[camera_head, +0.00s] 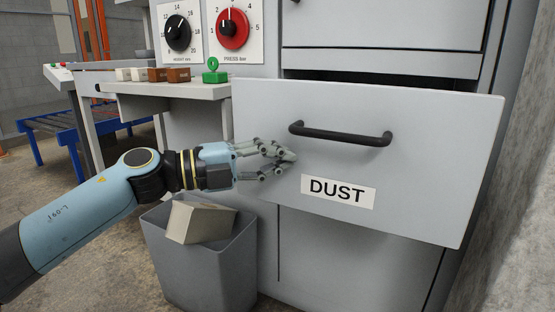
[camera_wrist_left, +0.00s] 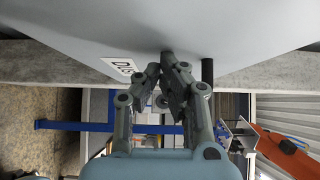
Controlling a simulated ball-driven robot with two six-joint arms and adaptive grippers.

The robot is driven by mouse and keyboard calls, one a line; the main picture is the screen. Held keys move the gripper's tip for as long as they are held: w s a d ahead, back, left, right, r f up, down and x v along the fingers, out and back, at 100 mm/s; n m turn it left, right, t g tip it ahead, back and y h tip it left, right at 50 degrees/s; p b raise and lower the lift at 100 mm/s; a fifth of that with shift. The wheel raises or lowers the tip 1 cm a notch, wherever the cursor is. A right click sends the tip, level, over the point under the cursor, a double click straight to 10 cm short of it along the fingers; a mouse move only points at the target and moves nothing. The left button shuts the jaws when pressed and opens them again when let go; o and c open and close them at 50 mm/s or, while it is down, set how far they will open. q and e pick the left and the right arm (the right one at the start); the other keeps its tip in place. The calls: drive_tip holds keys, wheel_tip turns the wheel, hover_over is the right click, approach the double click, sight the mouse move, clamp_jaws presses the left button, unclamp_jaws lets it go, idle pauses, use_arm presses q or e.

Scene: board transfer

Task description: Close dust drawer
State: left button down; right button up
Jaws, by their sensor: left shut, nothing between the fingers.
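The dust drawer (camera_head: 430,165) is a light grey front with a black bar handle (camera_head: 340,135) and a white "DUST" label (camera_head: 338,191). It stands out from its cabinet, so it is open. My left gripper (camera_head: 291,157) is shut and empty, with its fingertips at the drawer front, left of the handle and above the label. In the left wrist view the fingertips (camera_wrist_left: 167,60) meet or nearly meet the drawer face (camera_wrist_left: 180,25); I cannot tell whether they touch. The label (camera_wrist_left: 118,69) and the handle (camera_wrist_left: 207,72) show there too. My right gripper is not in view.
A grey bin (camera_head: 205,265) with a beige block (camera_head: 200,222) in it stands below my left arm. A shelf (camera_head: 165,90) with small blocks and a green object (camera_head: 214,73) is behind. A rough wall (camera_head: 515,230) is close on the right.

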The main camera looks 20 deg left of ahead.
use_arm(q)
drive_tip(key=w, duration=1.2)
drive_tip(key=shift+d, duration=0.25)
drive_tip(key=w+b, duration=0.2)
drive_tip(key=w, duration=0.5)
drive_tip(key=shift+d+f, duration=0.1)
drive_tip(key=shift+f, duration=0.05)
drive_tip(key=shift+w, duration=0.55)
drive_tip(key=shift+w+b, duration=0.35)
drive_tip(key=shift+w, duration=0.3)
drive_tip(key=shift+w+r, duration=0.15)
drive_tip(key=shift+r, duration=0.1)
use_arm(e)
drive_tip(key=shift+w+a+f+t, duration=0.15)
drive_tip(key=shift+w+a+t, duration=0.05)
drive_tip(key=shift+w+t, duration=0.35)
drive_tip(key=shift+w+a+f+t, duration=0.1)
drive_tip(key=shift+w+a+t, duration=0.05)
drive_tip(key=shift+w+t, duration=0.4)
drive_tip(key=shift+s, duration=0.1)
